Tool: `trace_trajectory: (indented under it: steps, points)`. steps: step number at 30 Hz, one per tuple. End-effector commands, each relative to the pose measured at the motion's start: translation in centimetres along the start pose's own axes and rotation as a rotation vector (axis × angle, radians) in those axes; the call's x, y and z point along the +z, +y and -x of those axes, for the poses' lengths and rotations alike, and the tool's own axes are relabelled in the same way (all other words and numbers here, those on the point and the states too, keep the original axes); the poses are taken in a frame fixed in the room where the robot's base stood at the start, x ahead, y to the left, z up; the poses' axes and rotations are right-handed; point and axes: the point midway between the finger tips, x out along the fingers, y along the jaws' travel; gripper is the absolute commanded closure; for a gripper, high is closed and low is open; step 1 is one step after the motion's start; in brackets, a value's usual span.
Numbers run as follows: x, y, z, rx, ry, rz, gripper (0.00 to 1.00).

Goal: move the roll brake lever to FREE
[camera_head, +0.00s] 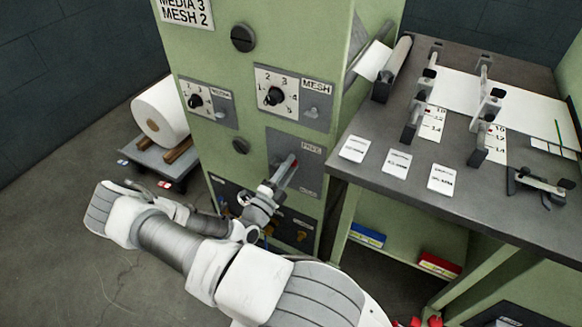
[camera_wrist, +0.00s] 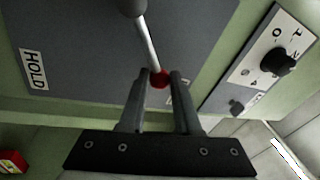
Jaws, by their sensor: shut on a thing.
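The roll brake lever is a thin metal rod with a red knob (camera_wrist: 158,79). It stands out from a grey plate (camera_wrist: 85,60) on the green machine's front. My gripper (camera_wrist: 161,77) has its two fingers on either side of the red knob and is shut on it. In the head view my gripper (camera_head: 277,184) reaches the plate from below and partly hides the lever. The FREE label (camera_head: 311,149) is at the plate's top and the HOLD label (camera_head: 308,193) at its bottom. HOLD also shows at the left in the wrist view (camera_wrist: 34,69).
The MESH dial (camera_head: 276,96) sits just above the brake plate, with the MEDIA dial (camera_head: 196,101) to its left. A grey worktable (camera_head: 345,172) with cards and clamps stands close on the right. A white roll (camera_head: 160,112) rests on a low cart at the left.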

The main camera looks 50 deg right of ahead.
Motion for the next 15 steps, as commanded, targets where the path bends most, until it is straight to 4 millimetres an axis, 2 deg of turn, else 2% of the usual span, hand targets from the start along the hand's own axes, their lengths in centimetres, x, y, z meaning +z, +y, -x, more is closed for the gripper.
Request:
trace_trajectory:
  steps: [13, 14, 15]
  points:
    - [0.08, -0.14, 0.01, -0.004, -0.004, 0.009, 1.00]
    - [0.08, -0.14, 0.01, -0.004, -0.004, 0.009, 0.63]
    - [0.08, -0.14, 0.01, -0.004, -0.004, 0.009, 0.56]
